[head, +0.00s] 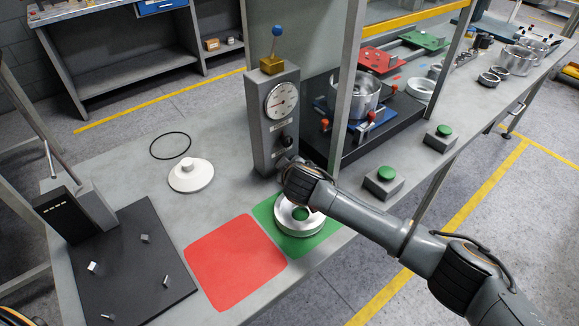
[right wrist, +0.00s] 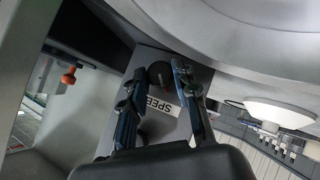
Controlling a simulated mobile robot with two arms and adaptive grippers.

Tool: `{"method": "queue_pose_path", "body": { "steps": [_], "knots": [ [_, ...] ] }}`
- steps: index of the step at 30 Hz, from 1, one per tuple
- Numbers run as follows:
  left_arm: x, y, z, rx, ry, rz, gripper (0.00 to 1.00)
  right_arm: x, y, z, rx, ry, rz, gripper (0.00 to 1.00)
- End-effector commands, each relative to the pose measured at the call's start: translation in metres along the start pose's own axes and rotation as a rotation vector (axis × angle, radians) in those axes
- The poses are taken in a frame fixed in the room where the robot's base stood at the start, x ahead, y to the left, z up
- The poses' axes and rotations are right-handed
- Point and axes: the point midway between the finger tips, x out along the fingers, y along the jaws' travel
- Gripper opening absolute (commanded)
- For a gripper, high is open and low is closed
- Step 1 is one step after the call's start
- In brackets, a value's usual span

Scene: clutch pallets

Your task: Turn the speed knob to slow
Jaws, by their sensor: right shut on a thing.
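The speed knob (right wrist: 160,74) is dark and round, on the face of a grey box (head: 262,130) with a dial gauge (head: 281,101). A white label reading "SPEE", partly covered, sits beside the knob in the right wrist view. My right gripper (right wrist: 158,75) has its two fingers on either side of the knob and is shut on it. In the head view my right gripper (head: 287,160) is at the lower front of the box. The knob's pointer setting cannot be read. My left gripper is not in view.
A metal ring part (head: 299,218) sits on the green mat (head: 325,234) below my right arm. A red mat (head: 235,262) lies beside it. A white disc part (head: 191,176) and black ring (head: 170,146) lie left of the box. Green buttons (head: 387,173) stand right, near a frame post.

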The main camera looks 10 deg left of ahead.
Motion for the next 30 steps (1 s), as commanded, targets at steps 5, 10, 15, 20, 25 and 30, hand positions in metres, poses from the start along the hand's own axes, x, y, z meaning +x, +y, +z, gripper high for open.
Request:
{"method": "queue_pose_path", "body": {
  "steps": [5,10,15,20,25,30],
  "knots": [
    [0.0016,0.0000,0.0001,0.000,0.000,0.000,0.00,0.0003,-0.0011,0.0005,-0.024,0.000,0.022,0.00],
    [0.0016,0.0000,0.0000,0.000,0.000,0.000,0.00,0.0002,-0.0010,0.0003,-0.029,0.000,0.027,0.00],
    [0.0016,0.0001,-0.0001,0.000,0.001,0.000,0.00,0.0002,-0.0010,0.0004,-0.029,-0.001,0.026,0.00],
    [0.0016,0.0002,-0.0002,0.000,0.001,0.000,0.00,0.0002,-0.0010,0.0005,-0.028,-0.001,0.026,0.47],
    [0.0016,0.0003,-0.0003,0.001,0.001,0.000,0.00,0.0002,-0.0009,0.0005,-0.028,-0.001,0.026,0.51],
    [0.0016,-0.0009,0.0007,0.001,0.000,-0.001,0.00,-0.0003,-0.0008,0.0004,-0.028,0.000,0.026,0.51]
  ]
}}
